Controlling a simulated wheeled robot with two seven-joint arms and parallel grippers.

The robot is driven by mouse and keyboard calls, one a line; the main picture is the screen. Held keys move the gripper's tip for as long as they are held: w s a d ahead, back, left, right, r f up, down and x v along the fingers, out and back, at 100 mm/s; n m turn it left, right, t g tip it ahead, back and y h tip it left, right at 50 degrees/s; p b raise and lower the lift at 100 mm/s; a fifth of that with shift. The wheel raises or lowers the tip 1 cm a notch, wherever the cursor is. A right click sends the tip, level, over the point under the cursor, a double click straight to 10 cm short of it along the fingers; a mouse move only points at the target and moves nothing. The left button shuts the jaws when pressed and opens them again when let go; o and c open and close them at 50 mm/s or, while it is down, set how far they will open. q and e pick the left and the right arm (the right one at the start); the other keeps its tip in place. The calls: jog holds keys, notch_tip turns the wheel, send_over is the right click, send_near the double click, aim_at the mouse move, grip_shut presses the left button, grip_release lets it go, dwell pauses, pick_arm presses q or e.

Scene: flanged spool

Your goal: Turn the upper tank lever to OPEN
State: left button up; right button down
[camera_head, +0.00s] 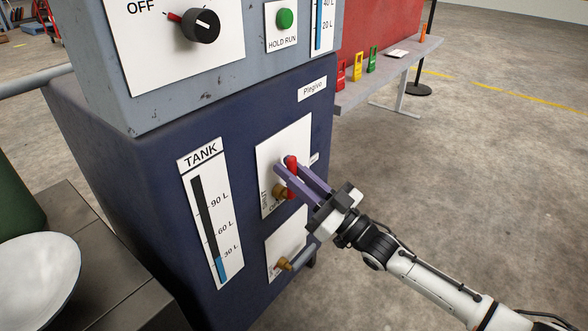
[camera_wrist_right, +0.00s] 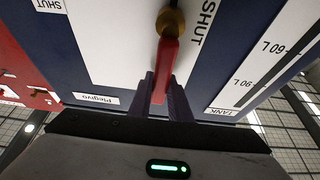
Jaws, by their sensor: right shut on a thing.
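The upper tank lever (camera_head: 291,163) has a red handle on a brass pivot (camera_head: 279,191), mounted on a white plate (camera_head: 268,158) on the dark blue cabinet front. In the head view the handle points up from the pivot. My right gripper (camera_head: 287,171) is shut on the red handle. In the right wrist view the red handle (camera_wrist_right: 167,60) runs from its brass pivot (camera_wrist_right: 171,22) down between the purple fingers (camera_wrist_right: 162,92). A SHUT label (camera_wrist_right: 204,22) shows beside the pivot; the OPEN label cannot be read. My left gripper is not in view.
A lower valve (camera_head: 283,264) with a grey handle sits on a second white plate just below my right gripper. A TANK gauge (camera_head: 210,220) is left of the levers. A knob (camera_head: 201,26) and green button (camera_head: 285,18) are above.

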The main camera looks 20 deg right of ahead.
jog(key=shift+a+f+n, duration=0.1)
jog(key=shift+n, duration=0.2)
jog(key=c, duration=1.6)
grip_release()
jog(key=shift+c, duration=0.2)
jog(key=shift+s, duration=0.1)
jog(key=shift+s, duration=0.2)
pick_arm(q)
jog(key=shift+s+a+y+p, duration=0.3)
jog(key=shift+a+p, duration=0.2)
jog(key=shift+p, duration=0.45)
pick_arm(e)
jog(key=v, duration=1)
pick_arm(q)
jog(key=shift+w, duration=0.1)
pick_arm(e)
jog(key=shift+w, duration=0.1)
